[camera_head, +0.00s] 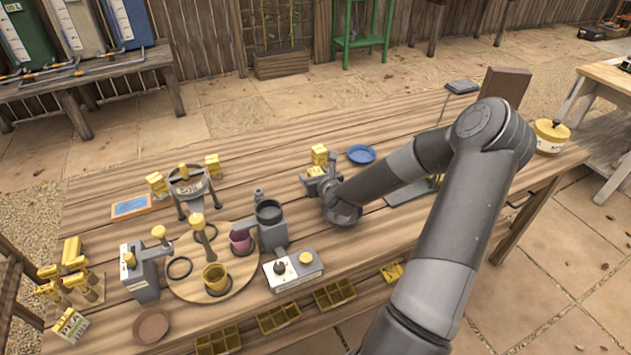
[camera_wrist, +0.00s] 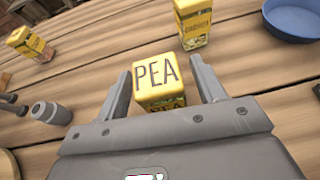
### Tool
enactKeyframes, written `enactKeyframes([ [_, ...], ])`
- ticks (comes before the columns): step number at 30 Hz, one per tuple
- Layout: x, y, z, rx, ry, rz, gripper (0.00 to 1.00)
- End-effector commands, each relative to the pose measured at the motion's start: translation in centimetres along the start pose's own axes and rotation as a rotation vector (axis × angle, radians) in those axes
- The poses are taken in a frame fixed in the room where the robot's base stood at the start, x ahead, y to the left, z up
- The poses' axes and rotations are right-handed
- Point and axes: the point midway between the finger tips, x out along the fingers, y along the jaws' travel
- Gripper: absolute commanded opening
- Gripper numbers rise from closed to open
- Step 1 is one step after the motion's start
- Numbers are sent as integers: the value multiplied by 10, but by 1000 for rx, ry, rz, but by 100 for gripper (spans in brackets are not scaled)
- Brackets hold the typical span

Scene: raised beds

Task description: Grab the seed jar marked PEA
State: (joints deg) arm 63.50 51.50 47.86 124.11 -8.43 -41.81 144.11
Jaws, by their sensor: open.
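The yellow seed jar (camera_wrist: 158,85) has PEA in dark letters on its top face and stands upright on the wooden table in the wrist view. My gripper (camera_wrist: 161,70) is open, with one finger on each side of this jar; a gap shows at the left, and whether the right finger touches cannot be told. In the head view my gripper (camera_head: 318,183) is low over the table middle, and the jar (camera_head: 315,171) shows only partly there. Another yellow jar (camera_head: 319,153) stands just behind it; it also shows in the wrist view (camera_wrist: 194,25).
A blue bowl (camera_head: 361,154) lies right of the jars. A further yellow jar (camera_head: 212,165) stands to the left. A grey tool (camera_wrist: 50,112) lies left of my gripper. A round board (camera_head: 185,290) with cups is front left. A yellow-white box (camera_head: 70,326) sits at the table's left end.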

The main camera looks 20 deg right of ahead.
Motion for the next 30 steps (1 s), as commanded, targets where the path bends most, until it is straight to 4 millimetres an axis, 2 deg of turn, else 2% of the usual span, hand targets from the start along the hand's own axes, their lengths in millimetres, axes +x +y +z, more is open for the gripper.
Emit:
enactKeyframes([
  [4,15,0,0,1,1,1,63],
  [13,18,0,0,0,1,0,62],
  [30,18,0,0,0,1,0,15],
])
